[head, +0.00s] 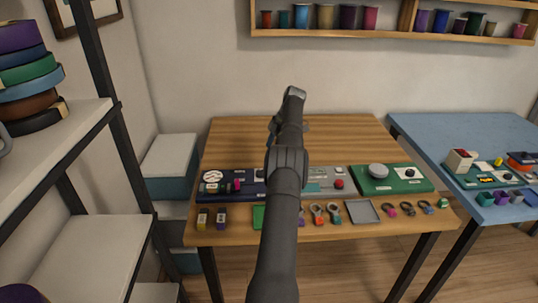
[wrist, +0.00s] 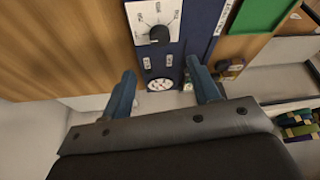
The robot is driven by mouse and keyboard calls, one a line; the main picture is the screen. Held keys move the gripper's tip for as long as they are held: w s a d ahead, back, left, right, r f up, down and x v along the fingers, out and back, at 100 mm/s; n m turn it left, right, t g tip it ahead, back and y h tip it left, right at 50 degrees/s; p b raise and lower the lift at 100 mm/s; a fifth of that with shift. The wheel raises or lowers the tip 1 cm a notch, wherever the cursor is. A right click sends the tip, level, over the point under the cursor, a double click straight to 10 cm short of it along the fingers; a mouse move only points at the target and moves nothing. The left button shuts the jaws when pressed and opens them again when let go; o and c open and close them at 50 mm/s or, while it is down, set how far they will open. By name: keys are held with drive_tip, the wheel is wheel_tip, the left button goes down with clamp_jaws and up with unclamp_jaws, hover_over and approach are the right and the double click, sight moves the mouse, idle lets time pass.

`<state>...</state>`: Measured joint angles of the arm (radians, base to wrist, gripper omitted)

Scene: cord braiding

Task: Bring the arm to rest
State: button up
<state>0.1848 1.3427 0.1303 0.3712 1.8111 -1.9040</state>
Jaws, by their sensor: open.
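My gripper (wrist: 160,72) shows in the wrist view with its two blue fingers apart and nothing between them. Beyond the fingertips is a dark blue panel (wrist: 190,35) with a white dial plate and black knob (wrist: 158,33) and a small round gauge (wrist: 160,84). In the head view my dark arm (head: 287,180) reaches up across the middle of the wooden table (head: 340,135). The gripper's fingers cannot be made out there. The arm covers part of the panels and small items behind it.
The blue panel (head: 230,190), a grey panel (head: 325,188) and a green panel (head: 415,180) line the table. Rings, clips and a grey tray (head: 362,212) lie along the front edge. A blue table (head: 430,130) stands right, shelving (head: 70,135) left. The table's back is bare.

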drive_tip(key=shift+d+r, duration=0.15)
drive_tip(key=shift+r, duration=0.2)
drive_tip(key=x, duration=1.2)
idle(0.4)
